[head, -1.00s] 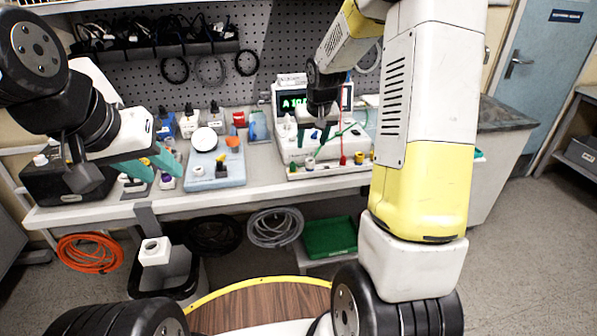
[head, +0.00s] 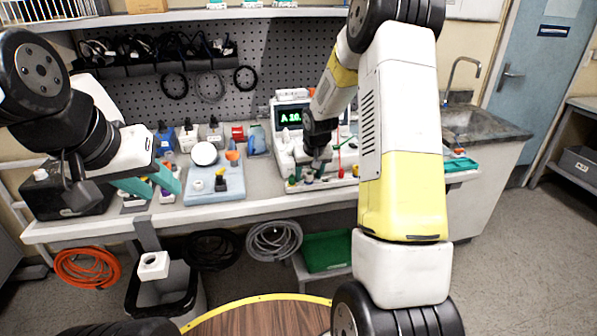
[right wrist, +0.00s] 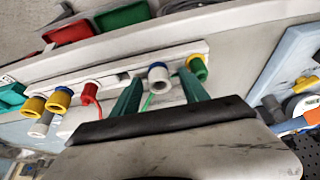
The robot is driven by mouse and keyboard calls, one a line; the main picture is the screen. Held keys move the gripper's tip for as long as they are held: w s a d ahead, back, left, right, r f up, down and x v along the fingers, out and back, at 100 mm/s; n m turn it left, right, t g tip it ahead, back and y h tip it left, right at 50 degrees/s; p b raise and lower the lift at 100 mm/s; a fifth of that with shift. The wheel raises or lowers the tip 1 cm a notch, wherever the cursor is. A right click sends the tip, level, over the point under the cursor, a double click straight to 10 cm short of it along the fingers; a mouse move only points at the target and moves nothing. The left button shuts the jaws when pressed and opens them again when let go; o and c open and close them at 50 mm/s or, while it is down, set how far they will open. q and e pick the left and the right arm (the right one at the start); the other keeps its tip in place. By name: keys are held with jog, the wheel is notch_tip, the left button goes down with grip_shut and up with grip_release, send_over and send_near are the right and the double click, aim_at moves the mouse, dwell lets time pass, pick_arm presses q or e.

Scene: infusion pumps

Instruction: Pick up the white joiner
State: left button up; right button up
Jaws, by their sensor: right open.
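A white-grey joiner with a blue collar (right wrist: 158,78) stands on the pale rack in the right wrist view. It lies between the teal fingertips of my right gripper (right wrist: 161,92), which is open. I cannot tell whether either finger touches it. In the head view my right gripper (head: 316,172) is over the rack in front of the display unit, and the joiner is hard to make out there. My left gripper (head: 150,183) is open over the left part of the bench, with its teal fingers apart.
A green-and-yellow connector (right wrist: 197,68) stands close beside the right finger. A red connector (right wrist: 92,92) and yellow-collared ones (right wrist: 60,98) stand to the left. The display unit (head: 289,116) is behind the rack; a blue tray (head: 214,184) is left of it on the bench (head: 260,199).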

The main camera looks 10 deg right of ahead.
grip_shut()
jog(key=shift+r, duration=0.1)
